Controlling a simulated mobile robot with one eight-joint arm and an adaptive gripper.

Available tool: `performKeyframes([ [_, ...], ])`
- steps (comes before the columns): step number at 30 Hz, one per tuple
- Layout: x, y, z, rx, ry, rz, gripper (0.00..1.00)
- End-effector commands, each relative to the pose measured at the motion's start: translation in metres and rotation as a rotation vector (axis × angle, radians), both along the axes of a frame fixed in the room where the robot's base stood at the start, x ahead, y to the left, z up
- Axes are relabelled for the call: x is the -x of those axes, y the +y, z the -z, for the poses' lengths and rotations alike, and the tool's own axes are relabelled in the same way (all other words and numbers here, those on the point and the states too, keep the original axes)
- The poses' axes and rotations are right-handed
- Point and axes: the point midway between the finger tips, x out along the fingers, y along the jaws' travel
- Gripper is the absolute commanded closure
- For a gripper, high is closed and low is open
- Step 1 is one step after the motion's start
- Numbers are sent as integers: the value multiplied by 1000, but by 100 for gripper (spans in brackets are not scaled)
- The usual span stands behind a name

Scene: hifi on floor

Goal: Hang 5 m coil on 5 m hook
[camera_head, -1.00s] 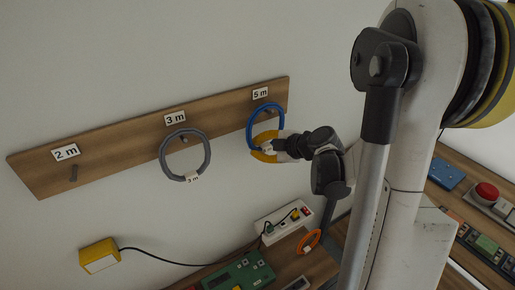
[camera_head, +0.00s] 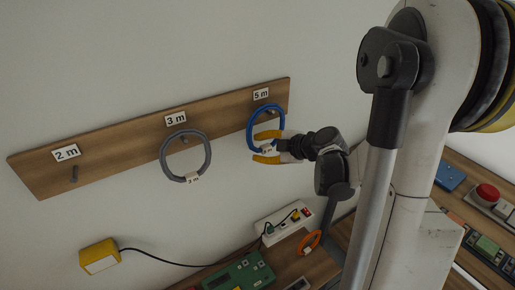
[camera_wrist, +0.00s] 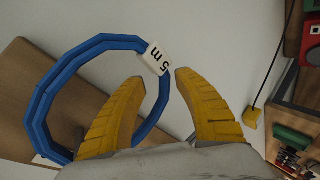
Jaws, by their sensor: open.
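The blue 5 m coil (camera_head: 250,130) is at the right end of the wooden board, below the "5 m" label (camera_head: 261,94). The 5 m hook (camera_head: 270,112) shows just inside the top of its loop, and the coil appears to hang from it. My gripper (camera_head: 257,146) is open, its yellow fingers above and below the coil's white tag, with visible gaps. In the wrist view, the coil (camera_wrist: 38,105) lies beyond the fingers, and its "5 m" tag (camera_wrist: 156,59) is just past the fingertips. Contact with the left finger cannot be told.
A grey coil (camera_head: 164,160) hangs on the 3 m hook. The 2 m hook (camera_head: 74,174) is bare. Below are an orange coil (camera_head: 309,243), a power strip (camera_head: 283,222), a green circuit board (camera_head: 240,273) and a yellow box (camera_head: 99,256) with a black cable.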

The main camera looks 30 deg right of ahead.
Motion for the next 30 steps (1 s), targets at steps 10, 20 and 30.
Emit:
performKeyframes([
  [10, 62, -22, -36, -1, 0, 4, 62],
  [20, 91, -32, -51, -1, 0, 0, 62],
  [30, 91, -32, -37, -1, 0, -1, 62],
])
